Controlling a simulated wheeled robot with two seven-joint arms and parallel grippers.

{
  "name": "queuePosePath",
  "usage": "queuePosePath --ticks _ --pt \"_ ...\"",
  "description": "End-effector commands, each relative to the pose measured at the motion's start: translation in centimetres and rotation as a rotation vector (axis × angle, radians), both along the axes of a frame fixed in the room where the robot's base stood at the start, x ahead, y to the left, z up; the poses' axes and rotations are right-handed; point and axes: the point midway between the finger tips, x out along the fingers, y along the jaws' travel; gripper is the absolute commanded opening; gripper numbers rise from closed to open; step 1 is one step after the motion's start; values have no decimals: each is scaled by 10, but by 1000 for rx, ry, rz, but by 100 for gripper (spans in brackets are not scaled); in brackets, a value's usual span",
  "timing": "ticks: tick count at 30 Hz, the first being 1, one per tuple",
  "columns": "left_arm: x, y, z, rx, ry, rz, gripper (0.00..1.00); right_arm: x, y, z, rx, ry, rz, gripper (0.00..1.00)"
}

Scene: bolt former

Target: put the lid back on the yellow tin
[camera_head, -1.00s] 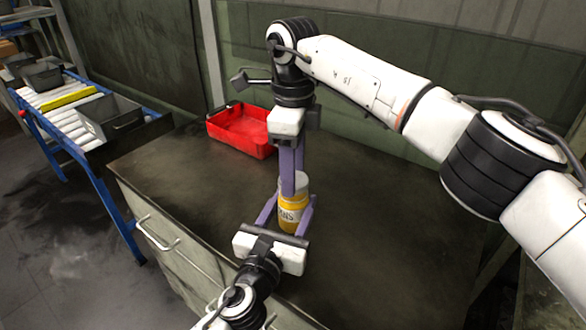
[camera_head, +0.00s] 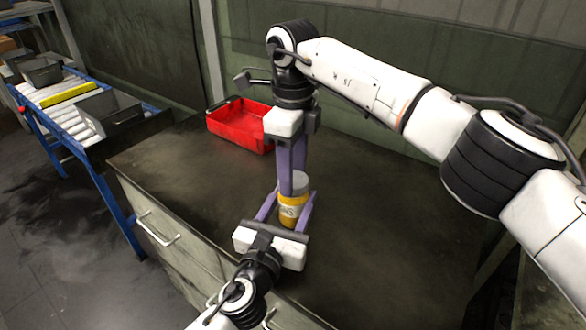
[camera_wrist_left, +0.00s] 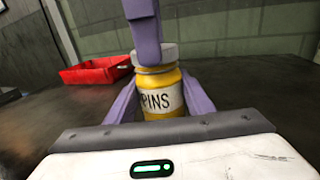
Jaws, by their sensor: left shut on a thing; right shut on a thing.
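The yellow tin (camera_head: 291,212) stands upright on the dark bench top, with a white label that reads PINS in the left wrist view (camera_wrist_left: 161,99). My left gripper (camera_head: 287,205) is shut on the tin, one finger on each side. The grey lid (camera_head: 297,182) is level at the tin's mouth, and it also shows in the left wrist view (camera_wrist_left: 155,54). My right gripper (camera_head: 291,184) comes down from above and is shut on the lid. Its near finger hides part of the lid. I cannot tell whether the lid is fully seated.
A red tray (camera_head: 240,128) stands at the back left of the bench (camera_head: 390,250). A roller conveyor (camera_head: 62,108) with grey bins (camera_head: 108,112) and a yellow bar (camera_head: 68,94) is further left. The bench is clear to the right of the tin.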

Motion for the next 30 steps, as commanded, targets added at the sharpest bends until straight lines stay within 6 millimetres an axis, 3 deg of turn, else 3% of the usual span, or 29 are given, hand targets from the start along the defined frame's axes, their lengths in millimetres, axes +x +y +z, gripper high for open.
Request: queuePosePath --ticks 30 --pt "0 0 -1 2 3 1 0 0 -2 0 1 1 -2297 24"
